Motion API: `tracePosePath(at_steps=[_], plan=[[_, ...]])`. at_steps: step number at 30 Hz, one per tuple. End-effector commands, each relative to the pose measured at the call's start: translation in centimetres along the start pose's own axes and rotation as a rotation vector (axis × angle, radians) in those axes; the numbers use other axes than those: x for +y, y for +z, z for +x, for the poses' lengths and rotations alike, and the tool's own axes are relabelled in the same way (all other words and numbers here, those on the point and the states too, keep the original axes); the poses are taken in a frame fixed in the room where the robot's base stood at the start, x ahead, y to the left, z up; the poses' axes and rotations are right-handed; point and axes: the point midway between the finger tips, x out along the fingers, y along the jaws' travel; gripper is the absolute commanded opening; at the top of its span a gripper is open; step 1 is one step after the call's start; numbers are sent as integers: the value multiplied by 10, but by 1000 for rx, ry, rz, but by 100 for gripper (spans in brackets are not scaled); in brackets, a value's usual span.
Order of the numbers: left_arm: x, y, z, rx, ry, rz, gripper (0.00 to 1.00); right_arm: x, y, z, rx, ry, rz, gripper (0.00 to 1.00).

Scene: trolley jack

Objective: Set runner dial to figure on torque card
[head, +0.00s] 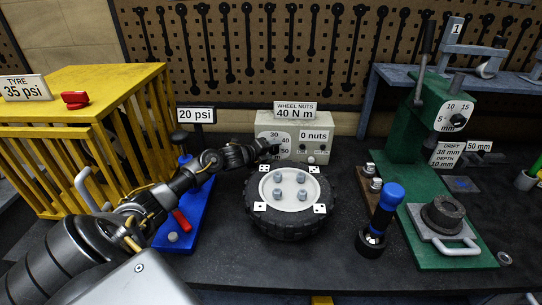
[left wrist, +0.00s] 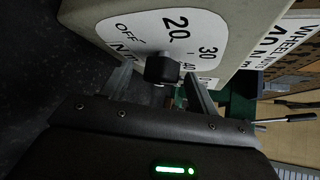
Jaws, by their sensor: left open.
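The runner box (head: 315,128) is a cream box at the back middle with a white dial face marked OFF, 20, 30, 40 in the left wrist view (left wrist: 190,22). The runner dial is a black knob (left wrist: 162,69) on that face; which figure it points to is unclear. The torque card (head: 295,110) on top reads "WHEEL NUTS 40 N m". My left gripper (head: 270,149) is at the dial and partly hides it in the head view. Its fingers (left wrist: 160,88) are apart, one to each side of the knob; contact is not visible. My right gripper is not in view.
A wheel (head: 293,222) with several studs lies in front of the box. A blue stand (head: 188,215) with a "20 psi" sign is left of it. A blue-and-black tool (head: 380,220) and a green press (head: 425,140) stand right. A yellow cage (head: 85,90) is far left.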

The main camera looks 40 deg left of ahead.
Motion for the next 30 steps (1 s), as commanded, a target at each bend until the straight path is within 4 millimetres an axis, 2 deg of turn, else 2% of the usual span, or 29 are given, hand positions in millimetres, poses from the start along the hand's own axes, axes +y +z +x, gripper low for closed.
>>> tracePosePath(at_steps=[9,19,30], plan=[[-1,0,2,0,0,0,59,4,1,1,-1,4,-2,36],[0,0,2,0,0,0,16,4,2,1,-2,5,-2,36],[-3,1,1,0,47,49,16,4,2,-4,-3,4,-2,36]])
